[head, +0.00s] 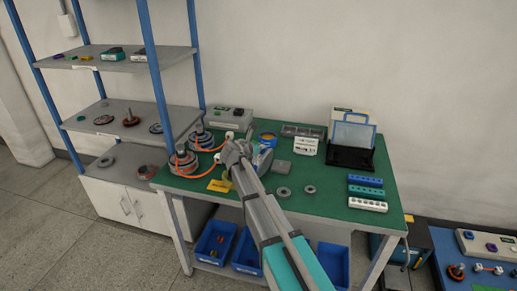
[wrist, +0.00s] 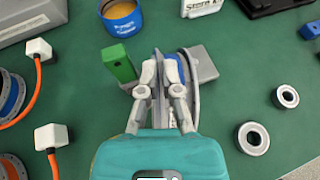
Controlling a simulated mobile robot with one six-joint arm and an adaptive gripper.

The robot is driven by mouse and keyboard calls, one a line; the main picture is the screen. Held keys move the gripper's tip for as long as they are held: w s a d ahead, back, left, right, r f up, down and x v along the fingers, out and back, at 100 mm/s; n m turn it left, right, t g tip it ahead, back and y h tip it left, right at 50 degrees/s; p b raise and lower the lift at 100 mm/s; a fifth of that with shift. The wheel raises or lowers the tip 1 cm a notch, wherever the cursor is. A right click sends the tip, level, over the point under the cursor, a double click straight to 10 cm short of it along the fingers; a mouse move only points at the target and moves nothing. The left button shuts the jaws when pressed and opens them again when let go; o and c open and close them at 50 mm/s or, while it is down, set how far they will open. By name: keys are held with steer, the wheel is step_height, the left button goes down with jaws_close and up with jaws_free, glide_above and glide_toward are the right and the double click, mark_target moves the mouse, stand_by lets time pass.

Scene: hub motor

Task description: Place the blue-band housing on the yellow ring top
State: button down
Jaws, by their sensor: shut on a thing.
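In the wrist view my gripper (wrist: 160,66) is shut on a round, thin, disc-like part seen nearly edge-on. It has a blue band (wrist: 172,70) and a pale metal rim, and I take it for the blue-band housing. The fingers cover much of it. The part is held upright above the green bench, and its gap to the bench cannot be judged. I cannot make out a yellow ring top for certain in either view.
A green block (wrist: 120,65) and a grey box (wrist: 203,63) stand close on either side of the fingers. A blue cup (wrist: 122,22) is behind. Motors with orange cables (head: 183,161) stand at left. Two metal rings (wrist: 252,138) lie at right. The green bench (head: 330,190) is bare near them.

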steer(key=shift+f, duration=0.15)
steer(key=c, duration=0.8)
jaws_free()
steer(key=shift+s+a+r, duration=0.2)
steer(key=shift+s+r, duration=0.15)
steer(key=shift+r, duration=0.05)
steer(key=p+v, duration=0.4)
steer(key=v, duration=0.7)
steer(key=shift+p, duration=0.3)
steer(key=shift+f, duration=0.15)
